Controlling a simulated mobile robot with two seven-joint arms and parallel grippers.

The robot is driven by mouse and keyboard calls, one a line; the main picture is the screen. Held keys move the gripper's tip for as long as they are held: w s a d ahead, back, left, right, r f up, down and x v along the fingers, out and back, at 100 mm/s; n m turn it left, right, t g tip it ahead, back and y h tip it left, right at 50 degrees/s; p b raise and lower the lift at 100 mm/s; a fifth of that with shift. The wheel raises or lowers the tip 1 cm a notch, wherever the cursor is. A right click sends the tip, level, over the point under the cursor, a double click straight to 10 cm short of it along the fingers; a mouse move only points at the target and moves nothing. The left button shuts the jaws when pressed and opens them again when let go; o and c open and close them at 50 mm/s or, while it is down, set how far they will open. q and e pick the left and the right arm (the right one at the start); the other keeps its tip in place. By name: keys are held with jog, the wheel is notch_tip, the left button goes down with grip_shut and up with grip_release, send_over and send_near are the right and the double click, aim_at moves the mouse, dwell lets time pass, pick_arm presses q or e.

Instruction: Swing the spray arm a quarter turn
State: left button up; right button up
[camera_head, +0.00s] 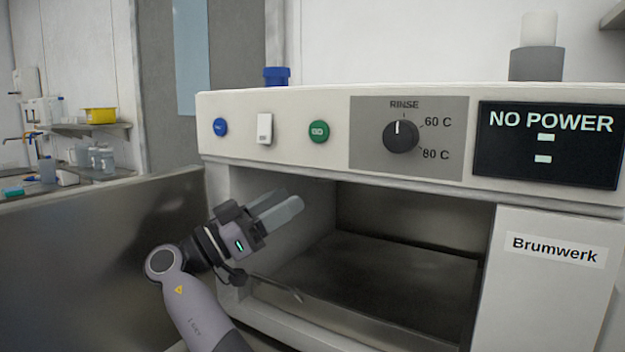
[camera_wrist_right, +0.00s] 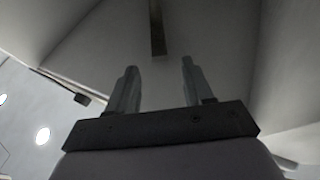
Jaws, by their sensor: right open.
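The washer (camera_head: 275,165) stands in front of me with its chamber (camera_head: 400,270) open. In the right wrist view, a narrow dark bar (camera_wrist_right: 157,28), which looks like the spray arm, runs along the pale surface beyond the fingertips, roughly centred between them. The spray arm does not show in the head view; the upper chamber is hidden behind the front panel. My right gripper (camera_head: 286,203) is at the left side of the chamber opening, fingers pointing right and slightly up. In the right wrist view its two fingers (camera_wrist_right: 159,66) are apart with nothing between them. My left gripper is out of view.
The panel above the opening has a blue button (camera_head: 220,127), a white switch (camera_head: 264,128), a green button (camera_head: 318,131) and a rinse dial (camera_head: 401,136). The display (camera_head: 548,145) reads NO POWER. A grey panel (camera_head: 90,260) stands left of the opening. The chamber floor looks clear.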

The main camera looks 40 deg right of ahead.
aim_at(316, 182)
jog(key=p+x, duration=0.2)
jog(key=x, duration=0.5)
jog(key=shift+s+r+p, duration=0.15)
jog(key=shift+p, duration=0.2)
grip_shut()
